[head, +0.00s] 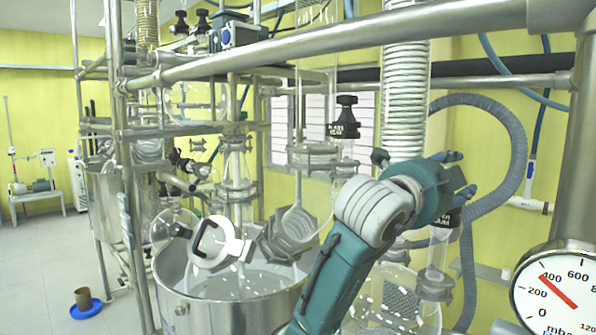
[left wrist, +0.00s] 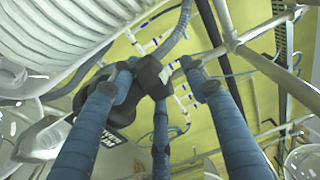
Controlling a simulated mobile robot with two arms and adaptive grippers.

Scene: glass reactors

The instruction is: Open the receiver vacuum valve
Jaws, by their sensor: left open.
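The receiver vacuum valve shows in the left wrist view as a black knob (left wrist: 150,76) with a black body and a lettered label below it. In the head view only its black label (head: 445,222) shows, under my left gripper (head: 459,172), which hides the knob. My left gripper (left wrist: 160,72) is open, with its blue fingers spread around the knob. I cannot tell whether any finger touches it. My right gripper is in neither view.
A similar black-knobbed valve (head: 346,118) stands to the left. A steel rail (head: 330,50) crosses above. A grey corrugated hose (head: 515,140) curves at the right, above a pressure gauge (head: 556,288). A coiled glass condenser (head: 405,90) stands close behind my arm.

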